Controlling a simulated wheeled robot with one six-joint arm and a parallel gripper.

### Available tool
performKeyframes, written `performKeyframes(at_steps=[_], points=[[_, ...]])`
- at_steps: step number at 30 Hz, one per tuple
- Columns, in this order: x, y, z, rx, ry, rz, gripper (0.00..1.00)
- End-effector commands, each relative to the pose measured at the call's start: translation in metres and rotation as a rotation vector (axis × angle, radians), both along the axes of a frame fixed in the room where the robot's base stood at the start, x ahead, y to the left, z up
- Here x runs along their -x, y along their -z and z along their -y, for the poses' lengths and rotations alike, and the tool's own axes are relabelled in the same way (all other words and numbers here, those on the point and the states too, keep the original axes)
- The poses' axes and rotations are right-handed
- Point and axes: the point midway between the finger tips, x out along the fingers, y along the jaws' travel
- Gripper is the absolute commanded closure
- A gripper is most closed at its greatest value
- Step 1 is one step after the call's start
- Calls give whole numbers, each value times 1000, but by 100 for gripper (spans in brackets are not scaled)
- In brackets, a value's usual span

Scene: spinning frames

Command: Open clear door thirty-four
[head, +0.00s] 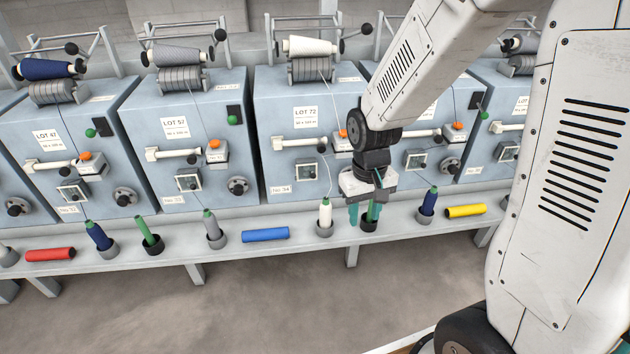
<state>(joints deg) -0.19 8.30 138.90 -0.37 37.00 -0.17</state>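The machine labelled No. 34 (280,190) stands mid-picture, a blue-grey box with a LOT 72 card and a white spool on top. Its clear door (308,171) looks like a small square pane in a pale frame with a dark knob, low on the front; it appears shut. My gripper (365,214) points down to the right of the door and lower, above the shelf. Its teal fingers look apart, with a green tube (373,212) in a dark cup between or just behind them; contact cannot be told.
A white bobbin (325,213) stands in a cup on the shelf (290,249) below the door. A blue tube (265,234) and a yellow tube (465,211) lie on the shelf. Similar machines flank No. 34. The floor in front (230,300) is clear.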

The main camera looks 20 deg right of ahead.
Motion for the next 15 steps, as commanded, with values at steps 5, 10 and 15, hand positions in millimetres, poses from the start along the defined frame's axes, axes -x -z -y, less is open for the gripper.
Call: performKeyframes(at_steps=[5,10,15], points=[[-49,77,-2,-2,-4,109,61],[-93,148,-3,-5,-9,267,61],[-132,214,-5,-11,-11,476,61]])
